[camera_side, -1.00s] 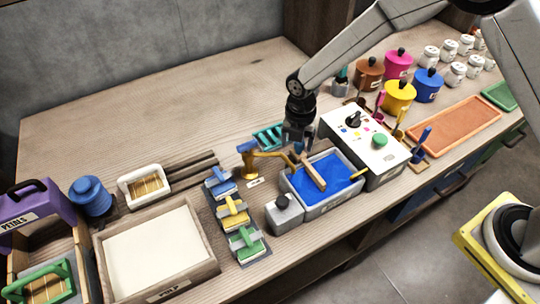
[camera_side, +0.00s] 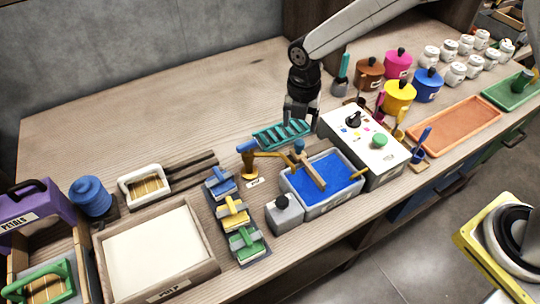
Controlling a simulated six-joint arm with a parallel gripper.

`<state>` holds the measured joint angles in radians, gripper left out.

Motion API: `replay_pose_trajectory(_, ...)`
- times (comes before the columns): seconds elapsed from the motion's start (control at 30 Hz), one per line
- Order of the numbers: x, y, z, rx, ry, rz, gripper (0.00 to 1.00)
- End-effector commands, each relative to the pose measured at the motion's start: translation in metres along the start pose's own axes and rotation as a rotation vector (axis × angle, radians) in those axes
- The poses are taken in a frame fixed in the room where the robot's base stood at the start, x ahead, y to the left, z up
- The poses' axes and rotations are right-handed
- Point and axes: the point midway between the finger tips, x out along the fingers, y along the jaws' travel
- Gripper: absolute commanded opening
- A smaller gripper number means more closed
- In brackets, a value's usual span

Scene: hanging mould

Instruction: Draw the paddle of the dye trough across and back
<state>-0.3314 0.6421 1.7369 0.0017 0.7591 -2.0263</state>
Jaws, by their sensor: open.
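The dye trough (camera_side: 327,212) is a grey box filled with bright blue dye. The paddle (camera_side: 312,174) is a wooden bar lying slantwise over the left part of the dye. A blue knob (camera_side: 298,146) stands at its far end. My gripper (camera_side: 299,122) is open, pointing down, above and just behind the knob. It appears apart from the paddle and holds nothing visible.
A teal rack (camera_side: 281,134) lies behind the trough, close to my gripper. A brass tap (camera_side: 250,164) stands left, its spout reaching toward the trough. A white control box (camera_side: 378,158) stands right.

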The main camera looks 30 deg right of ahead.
Motion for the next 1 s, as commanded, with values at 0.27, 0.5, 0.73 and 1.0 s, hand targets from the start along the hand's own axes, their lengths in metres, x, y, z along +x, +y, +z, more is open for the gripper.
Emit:
replay_pose_trajectory(0.27,-0.009,0.000,0.000,0.000,0.000,0.000,0.76)
replay_pose_trajectory(0.5,-0.011,-0.003,0.003,0.002,0.000,-0.001,0.76)
replay_pose_trajectory(0.73,-0.011,-0.004,0.004,0.000,0.001,-0.004,0.76)
replay_pose_trajectory(1.0,0.006,-0.004,0.004,0.000,0.001,-0.006,0.76)
